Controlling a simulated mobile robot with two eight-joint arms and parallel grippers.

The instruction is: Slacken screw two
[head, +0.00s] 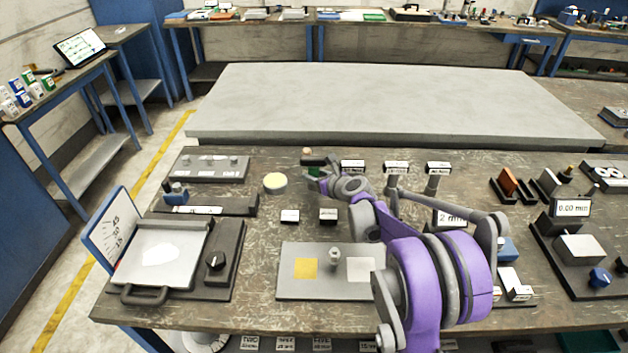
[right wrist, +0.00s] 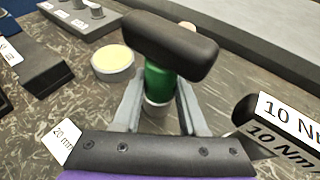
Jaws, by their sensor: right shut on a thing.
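My right gripper (head: 318,178) is at the back middle of the workbench. It is shut on a green driver with a black crossbar handle (head: 313,161). In the right wrist view the fingers (right wrist: 160,112) lie on either side of the driver's green body (right wrist: 160,82), below the black crossbar. The driver looks upright; its lower end is partly hidden. A grey block with several knobs (head: 208,165) lies at the back left; it also shows in the right wrist view (right wrist: 75,18). I cannot tell which part is screw two. My left gripper is not in view.
A round cream-topped disc (head: 275,183) stands left of the gripper. Labelled holders (head: 396,170) stand to the right. A grey plate (head: 300,290) with yellow and white squares and a small post lies in front. A large bare grey slab (head: 390,100) lies behind.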

